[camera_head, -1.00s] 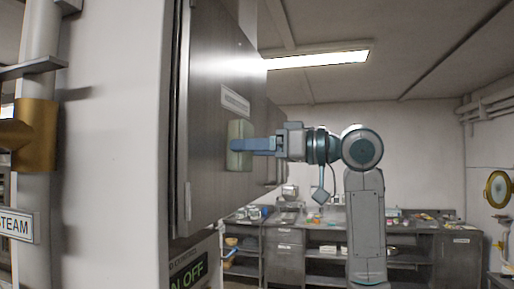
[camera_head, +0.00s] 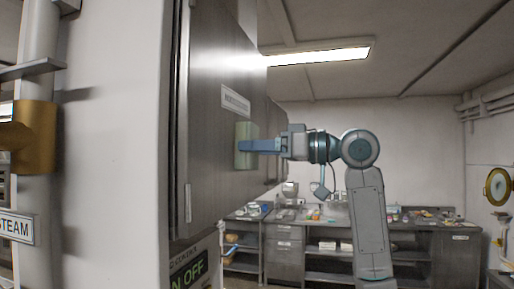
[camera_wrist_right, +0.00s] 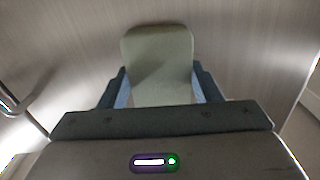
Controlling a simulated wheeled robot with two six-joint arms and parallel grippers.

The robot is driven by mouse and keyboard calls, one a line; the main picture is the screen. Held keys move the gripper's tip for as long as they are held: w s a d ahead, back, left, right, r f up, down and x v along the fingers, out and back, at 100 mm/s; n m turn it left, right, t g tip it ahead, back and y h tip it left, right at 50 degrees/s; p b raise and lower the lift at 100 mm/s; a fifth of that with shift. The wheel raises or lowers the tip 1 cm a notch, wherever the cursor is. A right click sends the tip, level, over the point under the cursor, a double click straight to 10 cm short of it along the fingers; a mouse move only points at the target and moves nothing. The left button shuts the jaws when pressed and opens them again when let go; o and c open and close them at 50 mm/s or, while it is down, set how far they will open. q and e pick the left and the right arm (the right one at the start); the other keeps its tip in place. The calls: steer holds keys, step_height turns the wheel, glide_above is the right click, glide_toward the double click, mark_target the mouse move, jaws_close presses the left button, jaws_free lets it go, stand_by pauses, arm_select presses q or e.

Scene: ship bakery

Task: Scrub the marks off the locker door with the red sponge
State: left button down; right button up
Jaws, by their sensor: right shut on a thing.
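The locker door (camera_head: 212,75) is a brushed grey metal panel at left centre in the head view, seen at a steep angle. I make out no marks on it. My right gripper (camera_head: 256,146) is shut on a pale green sponge block (camera_head: 242,157); no red sponge shows. The sponge is at the door face below a white label plate (camera_head: 235,100), apparently touching it. In the right wrist view the sponge (camera_wrist_right: 158,55) stands between both fingers, with the door surface behind it. My left gripper is not in view.
A white wall (camera_head: 115,150) and a pipe with a brass fitting (camera_head: 37,135) stand left of the locker. Counters with several items (camera_head: 330,222) line the back. A bar handle (camera_wrist_right: 10,98) shows in the right wrist view.

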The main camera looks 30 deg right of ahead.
mark_target(232, 148)
steer(key=shift+w+d+p, duration=0.75)
steer(key=shift+w+d, duration=1.75)
steer(key=shift+d, duration=0.45)
steer(key=shift+s+a, duration=1.3)
steer(key=shift+a, duration=0.25)
steer(key=shift+s+a, duration=1.35)
steer(key=shift+a, duration=0.25)
steer(key=shift+s+a, duration=1.3)
steer(key=shift+a, duration=0.25)
steer(key=shift+d, duration=0.1)
steer(key=shift+s+d+f+b, duration=0.15)
steer(key=shift+s+d+b, duration=0.3)
steer(key=shift+s+b, duration=0.1)
steer(key=shift+b+v, duration=0.9)
steer(key=shift+v, duration=1.35)
